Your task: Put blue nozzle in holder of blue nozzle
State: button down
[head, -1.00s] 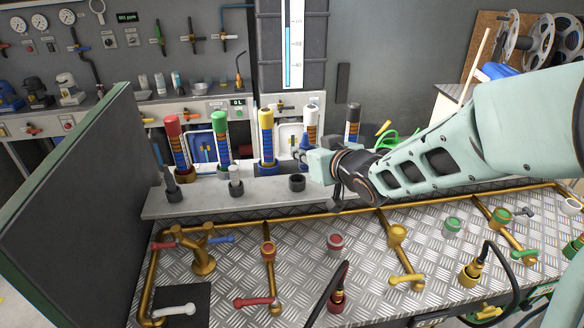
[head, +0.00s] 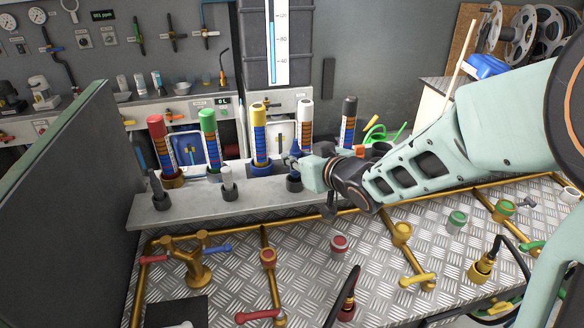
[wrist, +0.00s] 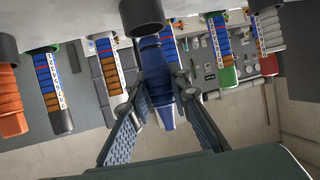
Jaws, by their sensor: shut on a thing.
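A black cup-shaped holder (head: 294,184) stands on the grey shelf (head: 205,201), just below the fingers in the head view. In the wrist view a dark cup (wrist: 142,14) lies right at the nozzle's end. Whether the nozzle's end is inside the cup or just above it, I cannot tell. In the head view the fingers mostly hide the nozzle.
Two more holders on the shelf hold a pale nozzle (head: 228,181) and a dark nozzle (head: 158,186). Behind stand tall tubes: red (head: 160,140), green (head: 209,135), yellow (head: 258,130), white (head: 305,122) and black (head: 348,120). Brass pipes with valves (head: 402,234) run across the metal bench in front.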

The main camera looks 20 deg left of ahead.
jog(key=shift+a+f+b, duration=0.1)
jog(key=shift+f+b, duration=0.6)
jog(key=shift+f, duration=0.8)
jog(key=shift+f, duration=0.2)
jog(key=c, duration=1.8)
grip_release()
jog(key=shift+r, duration=0.1)
jog(key=shift+r, duration=0.2)
jog(key=p+v, duration=0.5)
jog(key=v, duration=0.7)
